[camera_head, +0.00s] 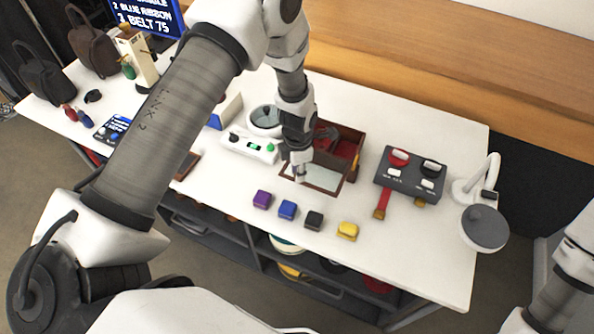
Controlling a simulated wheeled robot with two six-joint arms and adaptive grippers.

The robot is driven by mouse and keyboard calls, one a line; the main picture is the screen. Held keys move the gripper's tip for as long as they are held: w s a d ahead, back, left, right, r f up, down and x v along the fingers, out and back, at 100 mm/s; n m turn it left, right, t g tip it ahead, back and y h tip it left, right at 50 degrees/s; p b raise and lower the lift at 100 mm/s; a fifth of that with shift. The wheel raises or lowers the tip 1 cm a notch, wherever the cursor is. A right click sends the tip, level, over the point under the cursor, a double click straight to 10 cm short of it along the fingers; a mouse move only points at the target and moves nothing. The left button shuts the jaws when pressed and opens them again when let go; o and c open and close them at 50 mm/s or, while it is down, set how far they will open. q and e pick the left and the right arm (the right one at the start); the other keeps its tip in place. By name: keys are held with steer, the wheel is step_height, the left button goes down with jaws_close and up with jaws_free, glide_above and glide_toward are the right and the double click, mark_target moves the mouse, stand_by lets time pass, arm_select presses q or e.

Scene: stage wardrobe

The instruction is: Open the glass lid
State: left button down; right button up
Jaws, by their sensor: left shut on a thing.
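A dark red-brown wooden case (357,150) stands near the middle of the white table. Its pale glass lid (325,179) shows at the near part of the case, while the far part shows a dark interior with reddish contents. My left gripper (300,172) points down at the left near part of the case and is shut on the lid's edge; the fingers are small and the exact grip is hard to see. My left arm hides part of the case's left side. My right arm shows at the lower right corner, its gripper out of view.
Purple, blue, black and yellow blocks (287,210) lie in front of the case. A white control box (250,147) is at left. The table's front right is clear.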

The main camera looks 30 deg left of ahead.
arm_select(q)
steer(key=shift+w, duration=0.25)
steer(key=c, duration=1)
jaws_free()
steer(key=shift+s+d, duration=0.1)
steer(key=shift+s, duration=0.05)
steer(key=shift+r, duration=0.1)
steer(key=shift+r, duration=0.3)
step_height(320, 180, up, 11)
steer(key=shift+r, duration=0.1)
